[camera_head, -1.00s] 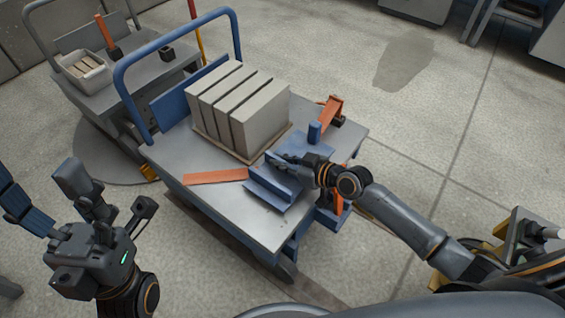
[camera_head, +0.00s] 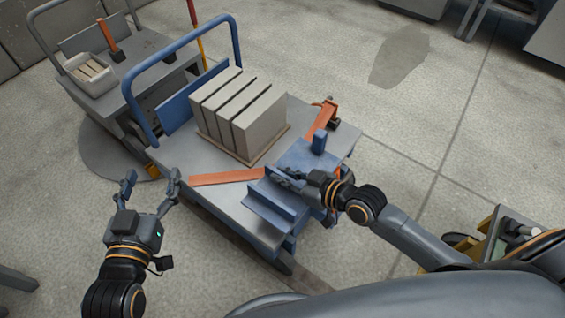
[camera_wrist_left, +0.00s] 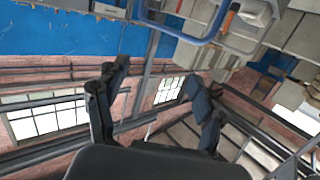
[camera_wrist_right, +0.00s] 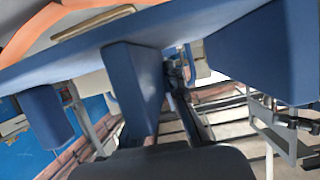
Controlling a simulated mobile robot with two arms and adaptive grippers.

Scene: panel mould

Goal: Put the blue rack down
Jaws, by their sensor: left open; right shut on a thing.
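The blue rack (camera_head: 305,158), with an upright post and a stepped lower part, is over the near right end of the grey cart top (camera_head: 218,200). I cannot tell whether it touches the cart. My right gripper (camera_head: 288,177) is shut on the rack's upright blue plate, which fills much of the right wrist view (camera_wrist_right: 132,85). My left gripper (camera_head: 151,181) is open and empty, left of the cart and apart from the rack. Its spread fingers show in the left wrist view (camera_wrist_left: 160,85).
Several grey blocks (camera_head: 235,115) stand on a board at the cart's middle. An orange strip (camera_head: 225,177) lies beside the rack, and an orange bracket (camera_head: 325,115) is behind it. A second cart with a white bin (camera_head: 90,75) stands back left.

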